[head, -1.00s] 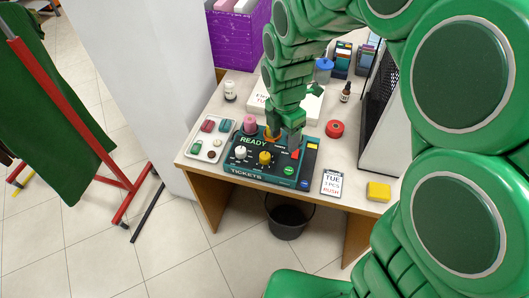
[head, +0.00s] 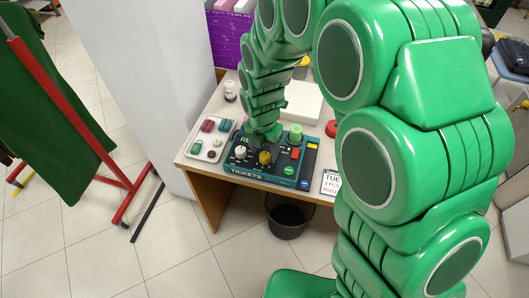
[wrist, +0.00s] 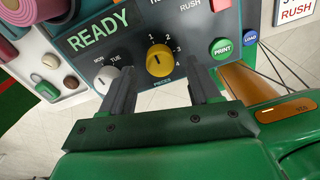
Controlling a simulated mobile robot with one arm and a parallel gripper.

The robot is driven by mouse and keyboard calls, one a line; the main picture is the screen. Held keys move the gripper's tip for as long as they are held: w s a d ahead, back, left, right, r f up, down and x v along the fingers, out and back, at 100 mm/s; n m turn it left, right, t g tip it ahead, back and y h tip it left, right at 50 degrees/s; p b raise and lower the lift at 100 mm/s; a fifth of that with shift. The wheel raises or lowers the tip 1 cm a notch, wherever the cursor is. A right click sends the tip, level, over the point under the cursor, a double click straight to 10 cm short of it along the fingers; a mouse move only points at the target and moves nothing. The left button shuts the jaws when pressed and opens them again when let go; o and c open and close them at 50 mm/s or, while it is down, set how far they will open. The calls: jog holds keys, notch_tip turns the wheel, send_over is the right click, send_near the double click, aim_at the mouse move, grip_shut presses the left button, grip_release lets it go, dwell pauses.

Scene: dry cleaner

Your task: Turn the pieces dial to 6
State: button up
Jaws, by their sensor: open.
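The yellow pieces dial (head: 264,158) is on the dark ticket machine (head: 243,170) on the desk. In the wrist view the dial (wrist: 160,60) has numbers including 1, 2, 3 and 4 around it; I cannot clearly read where its pointer sits. My gripper (wrist: 160,74) is open, one finger to each side of the dial in that view, apparently not touching it. In the head view my gripper (head: 265,137) hangs over the machine, just behind the dial, and my arm hides part of the READY screen (wrist: 98,28).
A white day knob (wrist: 109,76) is close to the left finger. A green PRINT button (wrist: 221,48) and a red RUSH key (wrist: 220,4) are to the right. A tray (head: 194,153) stands left of the machine, a ticket card (head: 331,184) right. A black bin (head: 290,216) is below.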

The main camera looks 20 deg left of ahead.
aim_at(265, 157)
jog(key=shift+f, duration=1.15)
jog(key=c, duration=1)
jog(key=shift+c, duration=0.2)
